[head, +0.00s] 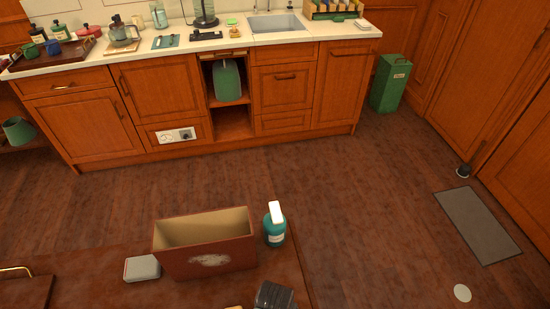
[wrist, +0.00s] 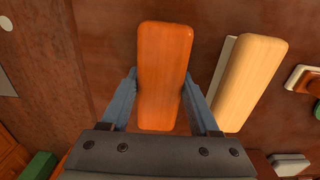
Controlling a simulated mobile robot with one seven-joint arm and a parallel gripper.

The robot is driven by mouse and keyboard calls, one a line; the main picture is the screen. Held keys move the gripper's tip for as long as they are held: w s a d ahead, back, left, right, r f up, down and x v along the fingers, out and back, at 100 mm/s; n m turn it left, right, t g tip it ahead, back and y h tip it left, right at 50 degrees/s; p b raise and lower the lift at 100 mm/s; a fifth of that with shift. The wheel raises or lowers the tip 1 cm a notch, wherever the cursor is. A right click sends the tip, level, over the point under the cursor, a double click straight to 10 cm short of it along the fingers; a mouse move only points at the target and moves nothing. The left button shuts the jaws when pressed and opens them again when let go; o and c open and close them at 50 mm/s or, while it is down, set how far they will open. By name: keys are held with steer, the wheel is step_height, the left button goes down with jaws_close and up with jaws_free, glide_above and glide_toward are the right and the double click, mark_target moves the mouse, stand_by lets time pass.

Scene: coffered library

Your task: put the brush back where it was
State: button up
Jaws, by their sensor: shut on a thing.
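In the wrist view an orange-brown wooden block with rounded ends, which looks like the back of the brush (wrist: 163,45), sits lengthwise between the fingers of my gripper (wrist: 159,80). Both fingers touch its long sides, so the gripper is shut on it. Its underside and any bristles are hidden. A pale wooden block (wrist: 250,80) of similar shape, with a whitish strip along its left side, lies apart to the right. In the head view the dark body of my gripper shows at the bottom edge; the fingers and the held brush are out of sight there.
On the brown table (head: 90,270) stand an open reddish box (head: 205,262), a teal bottle (head: 274,229) with a white top and a grey-white block (head: 142,268). A counter with wooden cabinets (head: 170,90) runs behind. Open floor lies between, with a green bin (head: 389,83) beyond.

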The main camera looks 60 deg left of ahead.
steer(key=shift+f, duration=0.1)
steer(key=shift+f, duration=0.1)
steer(key=o, duration=1.3)
